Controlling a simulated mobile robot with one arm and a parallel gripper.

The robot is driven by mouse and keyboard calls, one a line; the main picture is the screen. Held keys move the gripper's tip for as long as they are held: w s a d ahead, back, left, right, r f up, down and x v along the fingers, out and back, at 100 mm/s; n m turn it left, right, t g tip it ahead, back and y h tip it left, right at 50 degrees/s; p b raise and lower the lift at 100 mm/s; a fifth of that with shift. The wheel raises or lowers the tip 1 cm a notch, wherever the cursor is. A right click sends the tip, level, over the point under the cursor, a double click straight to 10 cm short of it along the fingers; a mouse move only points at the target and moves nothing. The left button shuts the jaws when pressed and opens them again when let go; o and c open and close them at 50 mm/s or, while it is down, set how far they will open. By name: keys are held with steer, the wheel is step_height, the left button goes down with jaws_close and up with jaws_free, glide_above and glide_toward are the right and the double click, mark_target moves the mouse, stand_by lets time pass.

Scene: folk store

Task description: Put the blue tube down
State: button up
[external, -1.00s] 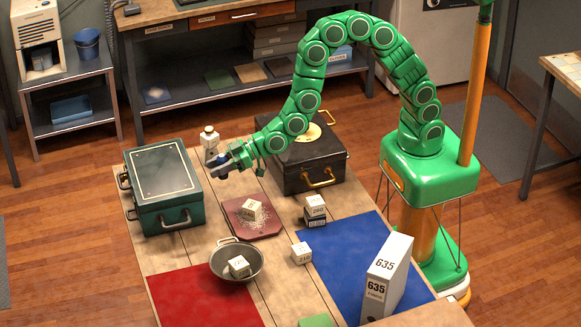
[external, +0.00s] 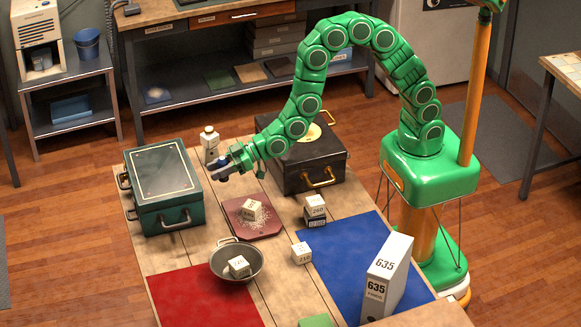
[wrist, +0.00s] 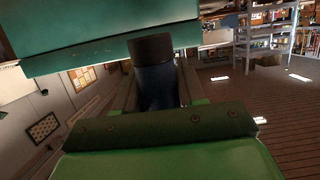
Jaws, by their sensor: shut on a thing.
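My gripper (external: 222,170) is at the end of the green arm, above the table between the green case and the red board. It is shut on the blue tube (external: 224,162), a small dark blue cylinder. In the wrist view the tube (wrist: 157,85) stands between the two fingers, with a dark cap at its top. The tube appears held above the table; its lower end is hard to make out.
The green case (external: 165,190) is left of my gripper, a white bottle (external: 209,146) just behind it. A black case (external: 305,165), red board (external: 253,217) with a block, pan (external: 237,262), red mat (external: 200,298), blue mat (external: 345,260) and white binder (external: 388,275) occupy the table.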

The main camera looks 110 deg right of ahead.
steer(key=s+a+f, duration=0.1)
steer(key=s+a, duration=0.3)
steer(key=a, duration=0.5)
steer(key=s+a, duration=0.3)
steer(key=a, duration=0.7)
steer(key=s+a+f, duration=0.1)
steer(key=s+a, duration=0.3)
steer(key=a, duration=0.5)
steer(key=s+a, duration=0.4)
steer(key=s, duration=0.5)
steer(key=s+a, duration=0.5)
steer(key=s, duration=0.4)
steer(key=s+a, duration=0.5)
steer(key=s, duration=0.4)
steer(key=shift+s+a+r, duration=0.15)
steer(key=shift+a+r, duration=0.05)
steer(key=shift+a, duration=0.05)
steer(key=shift+f, duration=4.85)
steer(key=shift+f, duration=0.15)
steer(key=o, duration=0.8)
